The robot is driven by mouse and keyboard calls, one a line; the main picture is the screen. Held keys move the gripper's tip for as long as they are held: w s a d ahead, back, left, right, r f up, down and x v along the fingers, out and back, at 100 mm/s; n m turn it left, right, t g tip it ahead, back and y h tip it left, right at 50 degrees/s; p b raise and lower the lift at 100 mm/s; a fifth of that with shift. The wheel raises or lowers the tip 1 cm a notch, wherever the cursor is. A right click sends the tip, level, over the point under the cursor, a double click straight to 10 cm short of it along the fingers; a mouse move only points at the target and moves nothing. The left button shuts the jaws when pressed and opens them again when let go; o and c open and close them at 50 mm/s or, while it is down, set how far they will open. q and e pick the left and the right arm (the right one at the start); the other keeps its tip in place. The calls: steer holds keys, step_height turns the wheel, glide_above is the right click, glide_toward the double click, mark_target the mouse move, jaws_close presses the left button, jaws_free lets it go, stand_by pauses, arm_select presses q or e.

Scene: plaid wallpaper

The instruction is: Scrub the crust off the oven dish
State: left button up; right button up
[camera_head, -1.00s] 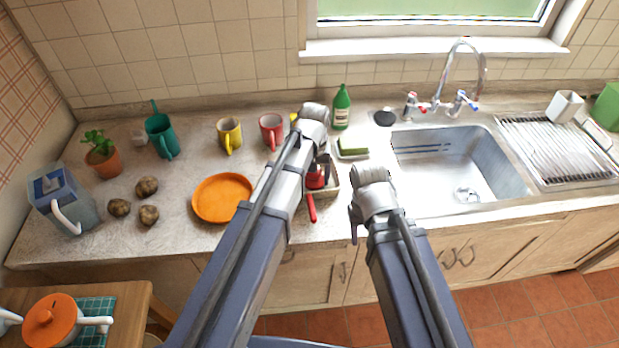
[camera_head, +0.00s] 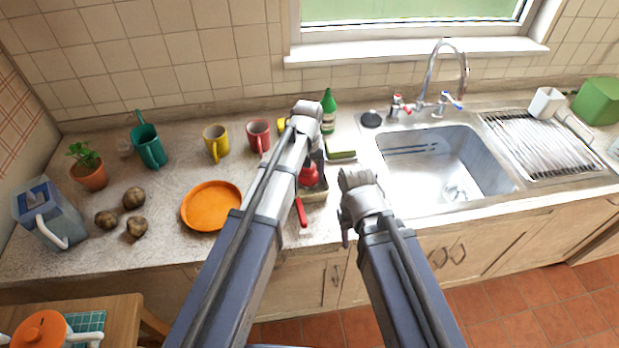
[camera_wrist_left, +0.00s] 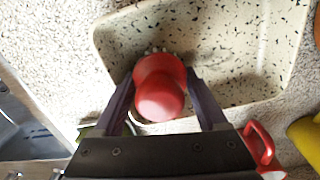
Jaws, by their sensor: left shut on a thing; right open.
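A red scrubbing tool (camera_wrist_left: 160,88) with pale bristles at its far end is between the fingers of my left gripper (camera_wrist_left: 161,84). It also shows in the head view (camera_head: 309,176). My left gripper is shut on it, over the cream oven dish (camera_wrist_left: 265,45), whose inside carries many dark crust flecks. Whether the bristles touch the dish floor is hard to tell. In the head view the dish (camera_head: 318,189) is mostly hidden behind my left arm. A red rod (camera_head: 301,212) sticks out near its front. My right gripper (camera_head: 346,238) is open and empty, right of the dish.
A green-topped sponge (camera_head: 341,154) and green bottle (camera_head: 328,110) stand behind the dish. The sink (camera_head: 440,165) is to the right. A red mug (camera_head: 258,136), yellow mug (camera_head: 215,140) and orange plate (camera_head: 211,205) are to the left. Counter between plate and potatoes (camera_head: 134,198) is clear.

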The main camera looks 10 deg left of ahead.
arm_select(q)
steer(key=shift+a, duration=0.15)
steer(key=shift+s+a, duration=0.2)
steer(key=shift+a, duration=0.55)
steer(key=shift+s+a, duration=0.2)
steer(key=shift+a, duration=0.5)
steer(key=shift+s+a+f, duration=0.1)
steer(key=shift+s+a, duration=0.2)
steer(key=shift+a, duration=0.4)
steer(key=shift+s+a+f, duration=0.1)
steer(key=shift+s+a, duration=0.2)
steer(key=shift+a, duration=0.5)
steer(key=shift+c, duration=0.7)
steer(key=shift+s+a+r, duration=0.1)
steer(key=shift+s+a, duration=0.15)
steer(key=shift+a, duration=0.55)
steer(key=shift+s+a+r, duration=0.1)
steer(key=shift+s+a, duration=0.15)
steer(key=shift+a, duration=0.5)
steer(key=shift+d, duration=0.1)
